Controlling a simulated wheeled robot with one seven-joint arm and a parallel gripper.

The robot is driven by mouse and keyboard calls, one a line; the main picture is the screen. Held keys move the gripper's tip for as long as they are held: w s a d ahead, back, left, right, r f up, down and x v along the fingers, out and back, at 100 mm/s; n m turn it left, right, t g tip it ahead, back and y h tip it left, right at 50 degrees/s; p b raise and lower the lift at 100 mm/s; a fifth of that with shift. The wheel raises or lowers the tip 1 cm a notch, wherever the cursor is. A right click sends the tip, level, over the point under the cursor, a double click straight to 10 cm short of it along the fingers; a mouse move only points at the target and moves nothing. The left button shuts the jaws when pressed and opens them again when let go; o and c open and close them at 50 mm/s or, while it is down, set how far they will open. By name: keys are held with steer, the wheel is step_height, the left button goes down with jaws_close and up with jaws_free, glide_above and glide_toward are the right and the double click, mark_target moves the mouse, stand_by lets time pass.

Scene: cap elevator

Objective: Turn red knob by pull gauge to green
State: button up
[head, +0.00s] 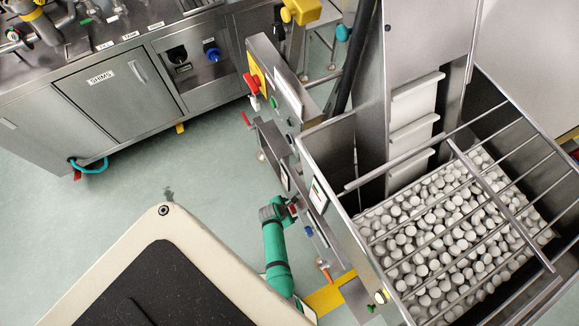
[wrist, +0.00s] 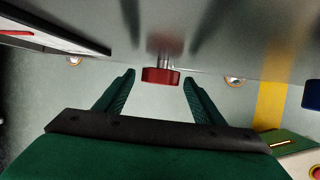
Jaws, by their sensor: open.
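The red knob (wrist: 161,76) is in the middle of the wrist view, on a short metal stem from the grey machine panel. My gripper (wrist: 159,80) is open, with one dark green finger to the left of the knob and one to the right. Gaps show between the knob and both fingers. In the head view my green arm reaches up to the panel and largely hides the knob. A white gauge-like plate (wrist: 48,32) with a red line shows at the upper left of the wrist view; I cannot read it or see a green zone.
A blue knob (wrist: 312,95) is at the wrist view's right edge. The cap elevator's barred bin (head: 450,225) of white caps stands right of my arm. A red handle (head: 251,83) is farther up. Open floor (head: 120,185) lies left.

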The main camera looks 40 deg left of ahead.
steer(key=c, duration=1.1)
steer(key=shift+d, duration=0.1)
steer(key=shift+s+d+f+m+t+y, duration=0.15)
steer(key=shift+t+y, duration=0.1)
steer(key=shift+y, duration=0.25)
steer(key=shift+w+d+r+m+t+y, duration=0.15)
steer(key=shift+t+y, duration=0.1)
steer(key=shift+y, duration=0.25)
steer(key=shift+o, duration=0.2)
steer(key=shift+s+f+m+t+y, duration=0.15)
steer(key=shift+t+y, duration=0.15)
steer(key=shift+y, duration=0.35)
steer(key=shift+s+f+m+t+y, duration=0.15)
steer(key=shift+t+y, duration=0.15)
steer(key=shift+y, duration=0.35)
steer(key=shift+w+r+t+y, duration=0.1)
steer(key=shift+t+y, duration=0.2)
